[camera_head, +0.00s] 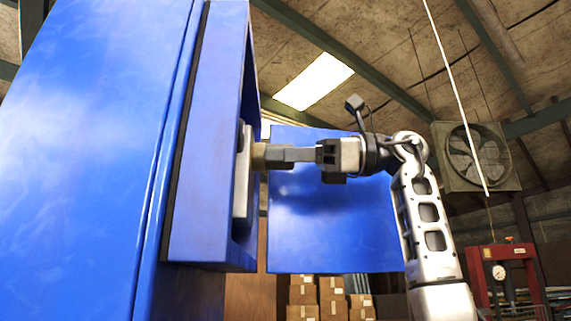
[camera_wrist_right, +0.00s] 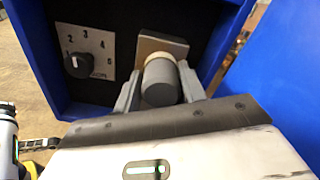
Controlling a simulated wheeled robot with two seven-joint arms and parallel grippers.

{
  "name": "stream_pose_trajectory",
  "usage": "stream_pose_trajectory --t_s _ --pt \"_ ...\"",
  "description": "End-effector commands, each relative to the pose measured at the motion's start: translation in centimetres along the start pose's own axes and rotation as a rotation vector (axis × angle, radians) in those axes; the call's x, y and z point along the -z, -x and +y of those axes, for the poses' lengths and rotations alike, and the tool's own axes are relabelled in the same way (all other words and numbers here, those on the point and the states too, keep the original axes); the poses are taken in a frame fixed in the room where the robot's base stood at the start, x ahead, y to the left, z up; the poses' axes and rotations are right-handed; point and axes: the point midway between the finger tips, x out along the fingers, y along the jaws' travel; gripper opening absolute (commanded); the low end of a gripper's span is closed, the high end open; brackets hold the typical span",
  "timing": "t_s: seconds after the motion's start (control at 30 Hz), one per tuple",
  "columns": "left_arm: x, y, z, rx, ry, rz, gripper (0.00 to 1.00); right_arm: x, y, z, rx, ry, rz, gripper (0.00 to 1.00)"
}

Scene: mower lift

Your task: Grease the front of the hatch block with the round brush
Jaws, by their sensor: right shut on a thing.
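My right gripper (camera_head: 277,155) reaches from the right into the open hatch of the blue machine and is shut on the round brush. The brush's tan end (camera_head: 259,156) shows just beyond the fingertips. In the right wrist view the brush (camera_wrist_right: 160,84) is a grey cylinder with a paler far end, between the fingers of the gripper (camera_wrist_right: 160,80). Its far end overlaps the tan, squarish hatch block (camera_wrist_right: 150,45); I cannot tell whether they touch. The brush hides the block's lower part. My left gripper is not in view.
The hatch's blue frame (camera_head: 205,145) stands close to the left of the gripper. A blue panel (camera_head: 335,220) is behind the arm. Inside the hatch, a numbered plate with a black knob (camera_wrist_right: 77,66) sits left of the block. Cardboard boxes (camera_head: 332,298) stand in the background.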

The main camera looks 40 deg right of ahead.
Motion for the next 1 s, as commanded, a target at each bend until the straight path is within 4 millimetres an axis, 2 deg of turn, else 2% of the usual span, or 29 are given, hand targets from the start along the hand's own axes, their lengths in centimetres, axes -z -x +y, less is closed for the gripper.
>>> stream_pose_trajectory --t_s 0.53,0.77,1.0 --pt "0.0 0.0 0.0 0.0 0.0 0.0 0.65 -3.2 0.1 -1.5 -0.001 0.002 -0.002 0.22" --pt "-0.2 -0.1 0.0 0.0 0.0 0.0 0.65 -2.9 0.0 -1.4 0.001 0.001 -0.001 0.22" --pt "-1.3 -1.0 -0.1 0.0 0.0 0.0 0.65 -1.0 0.1 -0.5 0.0 0.0 0.0 0.22"
